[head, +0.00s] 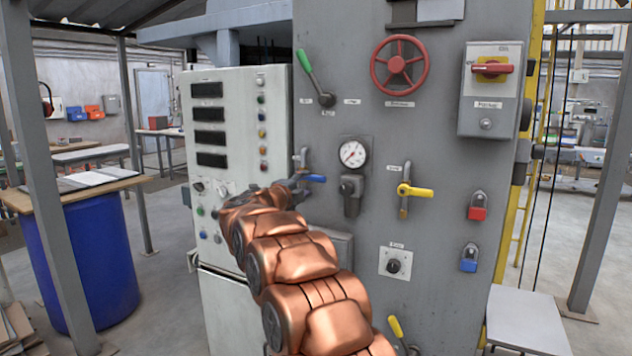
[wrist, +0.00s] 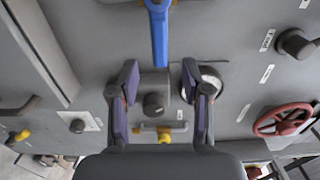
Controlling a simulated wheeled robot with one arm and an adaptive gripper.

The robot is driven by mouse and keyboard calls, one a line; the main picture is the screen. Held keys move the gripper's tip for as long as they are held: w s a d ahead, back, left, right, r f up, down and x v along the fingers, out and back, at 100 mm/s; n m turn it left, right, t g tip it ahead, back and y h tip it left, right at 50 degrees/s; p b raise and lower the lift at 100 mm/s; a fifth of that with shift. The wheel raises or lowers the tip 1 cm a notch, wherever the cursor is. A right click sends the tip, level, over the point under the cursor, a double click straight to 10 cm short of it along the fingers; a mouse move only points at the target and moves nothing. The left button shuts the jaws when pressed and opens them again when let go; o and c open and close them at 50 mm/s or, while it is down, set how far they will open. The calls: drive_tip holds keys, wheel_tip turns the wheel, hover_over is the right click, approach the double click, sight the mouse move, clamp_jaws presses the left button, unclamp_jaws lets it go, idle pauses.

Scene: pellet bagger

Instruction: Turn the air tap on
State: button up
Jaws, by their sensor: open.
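A tap with a blue lever (head: 315,178) sits on the grey panel beside the pressure gauge (head: 352,153); its lever points right, across its upright pipe. Its label is not readable. In the wrist view the blue lever (wrist: 159,38) comes down from the top edge, its free end centred between my fingertips. My gripper (wrist: 159,78) is open, with one finger to each side of the lever's line and nothing held. I cannot tell the depth gap. In the head view my gripper (head: 288,184) is mostly hidden by my arm, close to the blue tap.
A yellow-lever tap (head: 415,191) is right of the gauge, with a black knob (head: 394,264) below. A red handwheel (head: 400,65) and green-handled lever (head: 306,62) are above. Padlocks (head: 478,206) hang at right. A white control cabinet (head: 230,110) stands at left.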

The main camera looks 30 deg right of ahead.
sight(315, 179)
drive_tip(key=shift+p+x, duration=0.95)
drive_tip(key=shift+x, duration=2.85)
drive_tip(key=shift+c, duration=0.3)
clamp_jaws()
